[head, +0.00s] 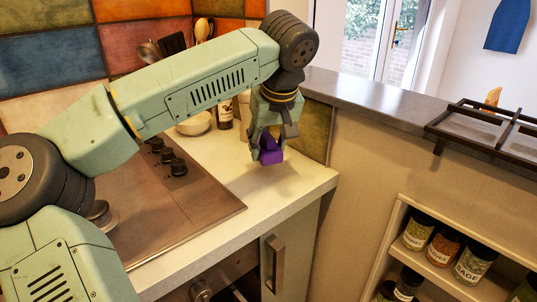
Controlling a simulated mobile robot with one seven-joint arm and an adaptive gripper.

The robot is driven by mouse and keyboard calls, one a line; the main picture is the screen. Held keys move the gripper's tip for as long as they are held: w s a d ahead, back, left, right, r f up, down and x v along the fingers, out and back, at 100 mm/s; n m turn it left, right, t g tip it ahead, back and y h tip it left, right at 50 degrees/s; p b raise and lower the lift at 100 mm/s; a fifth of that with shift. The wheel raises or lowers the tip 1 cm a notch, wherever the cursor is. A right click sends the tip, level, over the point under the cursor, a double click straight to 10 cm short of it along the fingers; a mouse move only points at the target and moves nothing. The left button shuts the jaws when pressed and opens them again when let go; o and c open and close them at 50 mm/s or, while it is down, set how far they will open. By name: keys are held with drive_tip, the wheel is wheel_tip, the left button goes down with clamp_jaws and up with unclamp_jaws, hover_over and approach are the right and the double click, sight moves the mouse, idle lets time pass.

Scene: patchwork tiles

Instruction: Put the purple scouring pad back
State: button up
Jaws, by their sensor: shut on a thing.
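The purple scouring pad (270,156) is held between the fingers of my gripper (268,146), which points down. My gripper is shut on the pad. The pad hangs above the light countertop (292,184) near its right end, and a soft shadow lies on the counter below it. My arm hides part of the counter behind it.
A steel hob (190,215) with dark knobs lies left of the pad. A white bowl (194,124) and a jar (223,114) stand behind. A raised grey ledge (370,98) with a dark rack (480,125) runs right. Spice jars (443,247) fill a shelf below.

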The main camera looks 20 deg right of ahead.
sight(268, 159)
drive_tip(key=shift+f, duration=1.75)
drive_tip(key=shift+f, duration=0.2)
drive_tip(key=o, duration=1.1)
drive_tip(key=shift+s+r, duration=0.1)
drive_tip(key=shift+r, duration=0.45)
drive_tip(key=v, duration=1.1)
drive_tip(key=shift+r, duration=0.15)
